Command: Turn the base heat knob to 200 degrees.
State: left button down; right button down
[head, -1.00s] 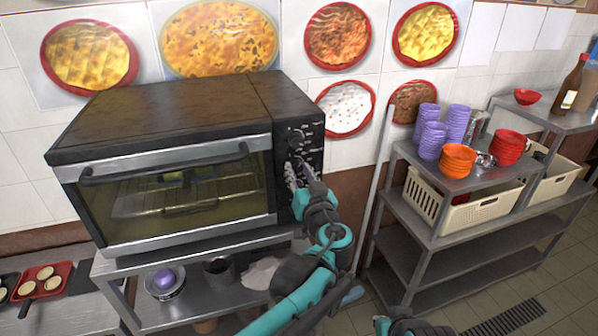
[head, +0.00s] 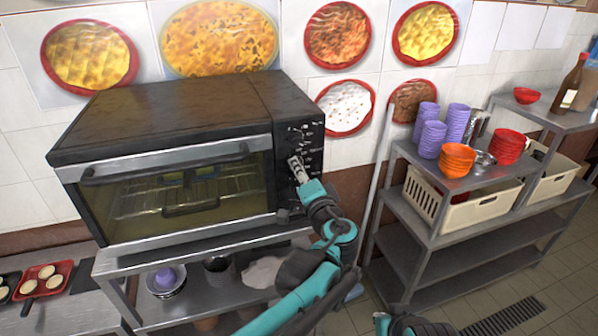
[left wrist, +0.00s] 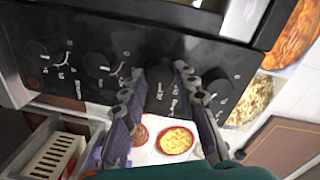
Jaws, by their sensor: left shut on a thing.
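The black toaster oven (head: 165,110) has a dark control panel (head: 313,157) on its right side. In the left wrist view the panel carries a row of black knobs with white markings too small to read. My left gripper (head: 297,163) is at the upper half of this panel. In the left wrist view my left gripper (left wrist: 160,72) has one finger on each side of a knob (left wrist: 160,88), second from the right in that row, and is shut on it. The knob's pointer and setting cannot be made out.
The oven stands on a metal table (head: 225,285) with bowls below. A metal shelf (head: 450,225) to the right holds purple cups (head: 432,138), orange bowls (head: 457,159) and a cream basket (head: 465,208). A pale pole (head: 377,190) stands between oven and shelf.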

pick_arm(q)
jog(key=shift+m+y, duration=0.5)
jog(key=shift+m, duration=3.4)
jog(key=c, duration=1.2)
grip_release()
jog(key=shift+o, duration=0.2)
jog(key=v, duration=1.2)
